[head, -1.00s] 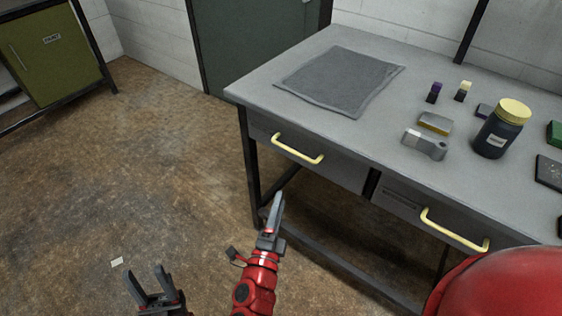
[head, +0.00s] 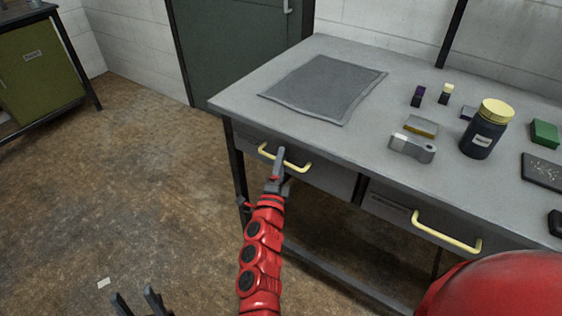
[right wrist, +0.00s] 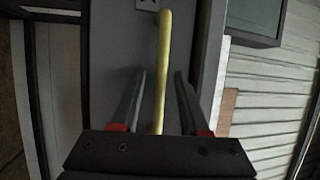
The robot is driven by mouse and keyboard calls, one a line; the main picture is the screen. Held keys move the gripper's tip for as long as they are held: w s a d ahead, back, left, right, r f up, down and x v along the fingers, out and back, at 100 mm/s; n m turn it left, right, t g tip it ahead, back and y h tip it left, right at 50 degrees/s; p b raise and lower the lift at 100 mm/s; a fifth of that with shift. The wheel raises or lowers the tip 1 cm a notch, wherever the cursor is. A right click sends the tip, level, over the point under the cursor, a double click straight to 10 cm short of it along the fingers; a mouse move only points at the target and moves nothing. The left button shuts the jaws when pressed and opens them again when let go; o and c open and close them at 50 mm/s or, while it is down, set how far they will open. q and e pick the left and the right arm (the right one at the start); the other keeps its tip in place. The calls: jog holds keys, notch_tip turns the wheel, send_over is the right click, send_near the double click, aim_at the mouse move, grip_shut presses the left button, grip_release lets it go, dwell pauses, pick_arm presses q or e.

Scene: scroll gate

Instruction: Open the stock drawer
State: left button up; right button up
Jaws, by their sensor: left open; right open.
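The left drawer (head: 325,183) under the grey workbench is shut and has a yellow bar handle (head: 296,166). The right drawer (head: 390,207) is also shut, with its own yellow handle (head: 447,238). I cannot read a label on either. My right gripper (head: 279,160) is at the left drawer's handle. In the right wrist view the yellow handle (right wrist: 163,40) runs between the two open fingers of the right gripper (right wrist: 159,76), with gaps on both sides. My left gripper (head: 133,293) is open and empty, low over the floor at the bottom left.
The workbench top (head: 360,150) holds a grey mat (head: 325,88), a dark jar with a yellow lid (head: 484,130), a grey metal piece (head: 411,148) and small blocks. A green cabinet (head: 40,82) stands at the far left. The floor left of the bench is open.

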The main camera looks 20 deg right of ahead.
grip_shut()
jog(key=shift+f, duration=0.1)
dwell(1.3)
